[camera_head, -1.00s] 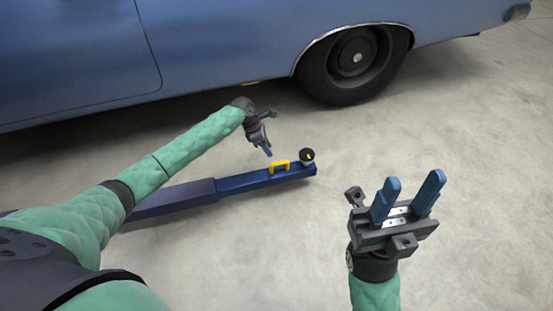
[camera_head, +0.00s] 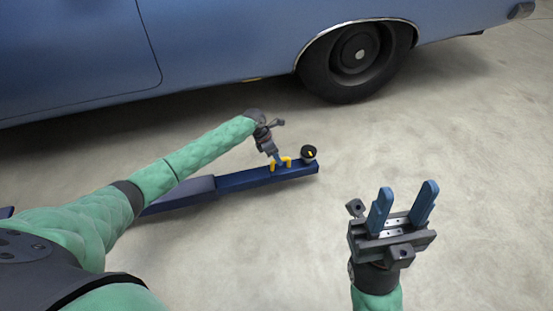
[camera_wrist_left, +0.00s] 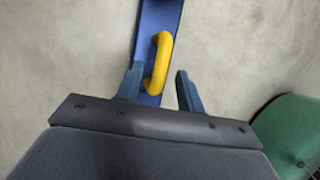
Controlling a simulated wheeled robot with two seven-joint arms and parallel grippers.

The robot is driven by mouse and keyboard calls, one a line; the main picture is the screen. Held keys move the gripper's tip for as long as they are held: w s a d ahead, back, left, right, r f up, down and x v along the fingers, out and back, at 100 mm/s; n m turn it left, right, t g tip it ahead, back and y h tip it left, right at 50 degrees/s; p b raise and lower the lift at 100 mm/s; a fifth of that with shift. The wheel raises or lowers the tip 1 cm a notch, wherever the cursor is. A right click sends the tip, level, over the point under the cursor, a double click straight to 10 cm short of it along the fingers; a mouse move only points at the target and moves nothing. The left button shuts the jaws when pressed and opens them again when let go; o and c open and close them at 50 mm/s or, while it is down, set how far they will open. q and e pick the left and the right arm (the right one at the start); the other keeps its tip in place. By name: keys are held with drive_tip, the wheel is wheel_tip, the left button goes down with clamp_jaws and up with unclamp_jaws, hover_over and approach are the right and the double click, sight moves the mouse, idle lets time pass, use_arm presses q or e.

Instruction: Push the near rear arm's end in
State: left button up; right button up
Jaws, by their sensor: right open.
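The rear arm is a long dark-blue beam (camera_head: 235,182) lying low over the floor, with a yellow handle (camera_head: 287,161) on top near its right end. A dark round pad (camera_head: 309,153) with a yellow mark stands at that end. My left gripper (camera_head: 278,160) is at the handle, pointing down. In the left wrist view the left gripper (camera_wrist_left: 160,88) is open, its blue fingers on either side of the yellow handle (camera_wrist_left: 160,58), which lies closer to the left finger. My right gripper (camera_head: 403,208) is open and empty, raised at the right, away from the beam.
A blue car (camera_head: 220,45) stands behind the beam, its dark rear wheel (camera_head: 355,60) on the floor to the upper right. The concrete floor (camera_head: 250,250) is bare in front of the beam and to its right.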

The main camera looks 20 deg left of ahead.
use_arm(q)
drive_tip(key=shift+f, duration=0.1)
clamp_jaws()
idle(0.3)
